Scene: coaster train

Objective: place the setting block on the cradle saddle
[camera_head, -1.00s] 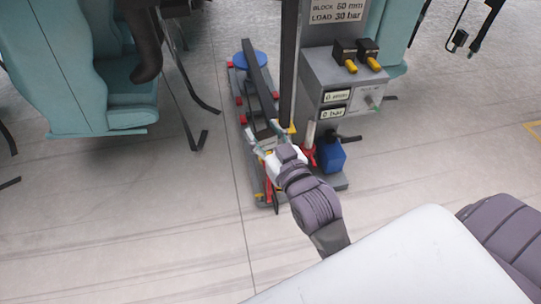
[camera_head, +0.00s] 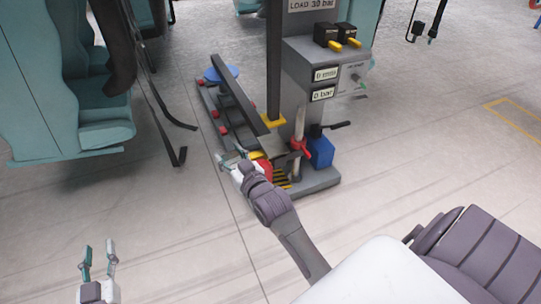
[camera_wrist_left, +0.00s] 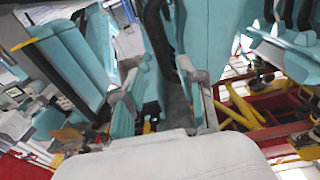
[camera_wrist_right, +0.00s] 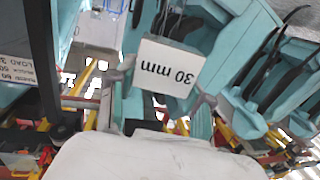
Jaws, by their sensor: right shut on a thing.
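My right gripper (camera_head: 231,158) is shut on a grey setting block (camera_wrist_right: 168,66), whose white label reads 30 mm upside down in the right wrist view. In the head view this gripper is beside the low end of the grey stand, and the block is too small to make out clearly. I cannot tell which part there is the cradle saddle; a dark grey plate (camera_head: 272,147) and a red and yellow part (camera_head: 261,165) are right of the gripper. My left gripper (camera_head: 98,262) is open and empty over the floor at the lower left.
The grey stand (camera_head: 300,85) carries gauge displays and yellow-tipped levers. A long dark bar (camera_head: 240,95) slopes down beside it, with a blue disc (camera_head: 220,73) behind. A blue container (camera_head: 321,152) stands at its right. Teal seats (camera_head: 85,95) are at left.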

